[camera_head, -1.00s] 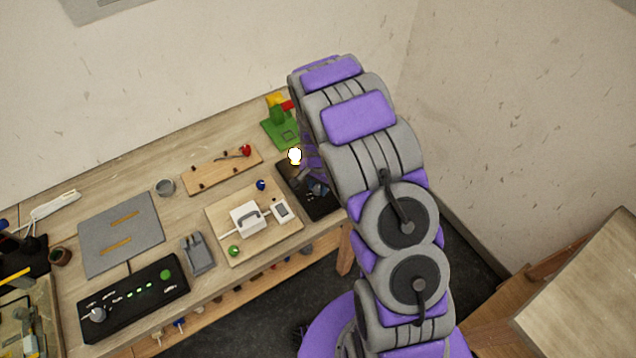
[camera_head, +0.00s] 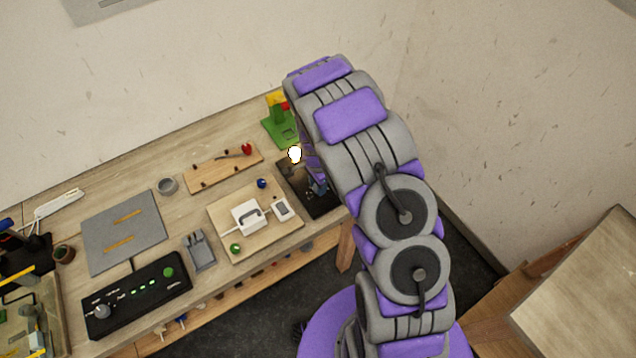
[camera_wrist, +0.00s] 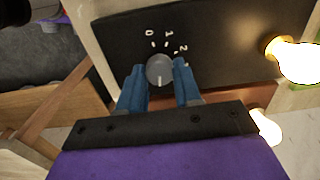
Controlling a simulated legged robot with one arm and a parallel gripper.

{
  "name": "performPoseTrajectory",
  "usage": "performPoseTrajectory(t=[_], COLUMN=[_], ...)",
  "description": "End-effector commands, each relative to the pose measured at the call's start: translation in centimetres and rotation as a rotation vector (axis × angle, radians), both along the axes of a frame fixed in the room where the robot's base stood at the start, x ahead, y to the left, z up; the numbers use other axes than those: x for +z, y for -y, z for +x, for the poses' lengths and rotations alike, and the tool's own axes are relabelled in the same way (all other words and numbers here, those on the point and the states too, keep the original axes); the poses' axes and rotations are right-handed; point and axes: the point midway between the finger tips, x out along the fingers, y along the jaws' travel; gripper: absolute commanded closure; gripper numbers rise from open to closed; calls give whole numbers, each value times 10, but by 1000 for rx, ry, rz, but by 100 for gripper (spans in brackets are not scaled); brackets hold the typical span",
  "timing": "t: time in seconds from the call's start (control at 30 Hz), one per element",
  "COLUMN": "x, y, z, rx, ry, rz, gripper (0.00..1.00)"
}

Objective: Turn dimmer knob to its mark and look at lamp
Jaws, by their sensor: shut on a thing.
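The grey round dimmer knob (camera_wrist: 160,70) sits on a black panel (camera_wrist: 225,40) with white marks 0, 1 and 2 above it. A pale line on the knob points down, toward my wrist. My gripper (camera_wrist: 160,84) is shut on the knob, one blue finger on each side. The fingers may hide further marks. The lamp bulb (camera_wrist: 298,60) glows bright at the right edge of the wrist view; a second glowing shape shows below it. In the head view the lit bulb (camera_head: 295,154) stands at the black panel (camera_head: 322,207), beside my gripper (camera_head: 317,187); the knob is hidden there.
A wooden board with a white block (camera_head: 249,217) lies left of the panel. A green stand (camera_head: 279,122) is behind it. The wall is close behind the bench.

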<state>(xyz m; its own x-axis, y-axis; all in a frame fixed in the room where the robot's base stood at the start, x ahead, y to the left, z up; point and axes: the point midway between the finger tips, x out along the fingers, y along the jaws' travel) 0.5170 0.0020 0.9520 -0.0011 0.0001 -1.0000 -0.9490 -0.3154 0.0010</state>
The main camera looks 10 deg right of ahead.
Motion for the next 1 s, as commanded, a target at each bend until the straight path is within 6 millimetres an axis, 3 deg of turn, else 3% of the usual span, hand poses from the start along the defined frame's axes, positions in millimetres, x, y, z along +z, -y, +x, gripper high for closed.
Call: performPoseTrajectory(t=[0.27,0.3,0.53,0.83,1.0], x=[2,2,1,3,21], y=[-1,-1,0,0,0], z=[4,4,2,1,1], rx=[-1,-1,0,0,1], ry=[10,10,5,3,4], rz=[0,0,1,1,0], gripper=[97,63,41,41,41])
